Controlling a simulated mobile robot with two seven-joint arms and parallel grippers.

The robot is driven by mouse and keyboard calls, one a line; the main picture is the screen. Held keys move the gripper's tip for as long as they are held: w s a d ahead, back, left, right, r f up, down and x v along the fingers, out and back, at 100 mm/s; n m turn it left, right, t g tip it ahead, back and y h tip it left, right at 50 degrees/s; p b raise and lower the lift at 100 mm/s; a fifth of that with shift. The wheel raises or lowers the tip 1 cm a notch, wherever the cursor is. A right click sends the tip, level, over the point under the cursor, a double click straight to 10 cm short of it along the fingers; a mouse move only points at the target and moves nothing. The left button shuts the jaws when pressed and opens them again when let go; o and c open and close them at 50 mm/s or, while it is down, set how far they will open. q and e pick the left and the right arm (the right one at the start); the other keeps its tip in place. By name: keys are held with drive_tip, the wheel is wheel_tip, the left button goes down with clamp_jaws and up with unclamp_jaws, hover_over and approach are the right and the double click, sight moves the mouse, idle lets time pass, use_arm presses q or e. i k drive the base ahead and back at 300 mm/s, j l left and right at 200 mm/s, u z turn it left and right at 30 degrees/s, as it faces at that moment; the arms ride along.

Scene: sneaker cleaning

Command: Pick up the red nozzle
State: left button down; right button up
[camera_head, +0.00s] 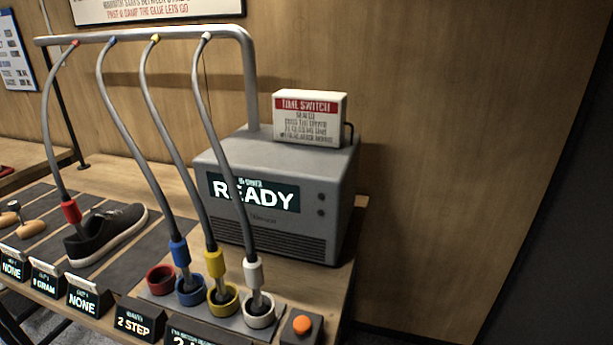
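The red nozzle (71,211) hangs at the end of a grey hose on the left. Its tip points down at the heel end of a dark sneaker (109,231) with a pale sole; I cannot tell whether it touches the shoe or sits inside its opening. The red cup (161,280) stands empty in the row of holders. The blue nozzle (180,252), yellow nozzle (215,263) and white nozzle (253,272) each stand in a cup of their own colour. Neither of my grippers shows in this view.
A grey machine (275,200) reading READY stands behind the cups, with a time switch sign (309,118) on top. A pipe rail (140,36) carries the hoses overhead. Small label displays (89,298) line the front edge. An orange button (302,324) sits at the right corner. Wooden-handled tools (31,228) lie left.

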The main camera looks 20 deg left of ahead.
sight(70, 208)
drive_tip(key=j+u, duration=0.1)
drive_tip(key=u, duration=0.8)
drive_tip(key=j+u, duration=0.2)
drive_tip(key=u, duration=0.25)
drive_tip(key=j+u, duration=0.1)
drive_tip(key=u, duration=0.35)
drive_tip(key=j+u, duration=0.15)
drive_tip(key=j+z, duration=0.1)
drive_tip(key=z, duration=0.6)
drive_tip(key=i+j, duration=0.05)
